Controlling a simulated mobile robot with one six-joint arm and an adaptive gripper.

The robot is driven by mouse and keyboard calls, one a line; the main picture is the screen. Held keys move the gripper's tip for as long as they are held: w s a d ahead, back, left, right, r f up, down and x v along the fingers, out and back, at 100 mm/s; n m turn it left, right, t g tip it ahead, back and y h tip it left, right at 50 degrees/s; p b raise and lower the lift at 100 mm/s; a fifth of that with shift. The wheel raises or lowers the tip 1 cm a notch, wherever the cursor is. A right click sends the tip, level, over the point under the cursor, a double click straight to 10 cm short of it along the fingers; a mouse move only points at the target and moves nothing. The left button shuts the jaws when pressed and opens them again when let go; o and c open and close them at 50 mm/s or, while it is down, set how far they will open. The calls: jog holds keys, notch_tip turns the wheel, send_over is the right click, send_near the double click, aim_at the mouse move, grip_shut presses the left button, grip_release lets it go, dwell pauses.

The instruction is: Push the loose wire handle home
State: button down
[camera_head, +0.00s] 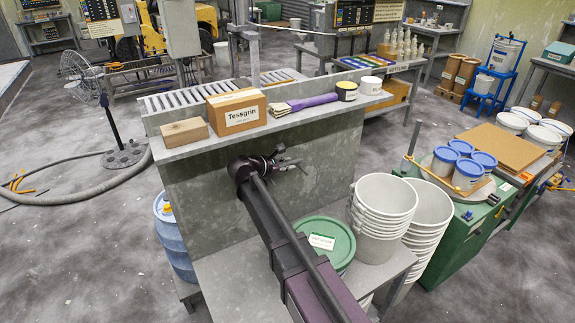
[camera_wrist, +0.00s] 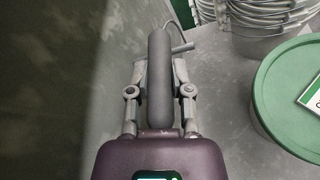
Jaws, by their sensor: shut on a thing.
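My gripper (camera_wrist: 158,78) is shut on a dark grey rounded bar (camera_wrist: 158,95), one finger on each side. A thin bent wire (camera_wrist: 186,45) shows beside the bar's far end; I cannot tell whether they are one piece. In the head view my gripper (camera_head: 287,163) is in front of the grey upright panel, above the lower shelf. What it holds is too small to make out there. Stacked white pails (camera_head: 384,205) stand right of it; their rims and wire handles also show in the wrist view (camera_wrist: 255,12). I cannot tell which wire handle is loose.
A green-lidded pail (camera_head: 325,240) stands on the lower shelf (camera_head: 238,275), close right of my arm. Blue-lidded pails (camera_head: 467,174) stand on the green machine at right.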

jog(key=s+a+r, duration=0.1)
jog(key=s, duration=1.5)
jog(key=shift+r+p, duration=0.25)
jog(key=shift+p, duration=0.15)
jog(key=shift+a, duration=0.1)
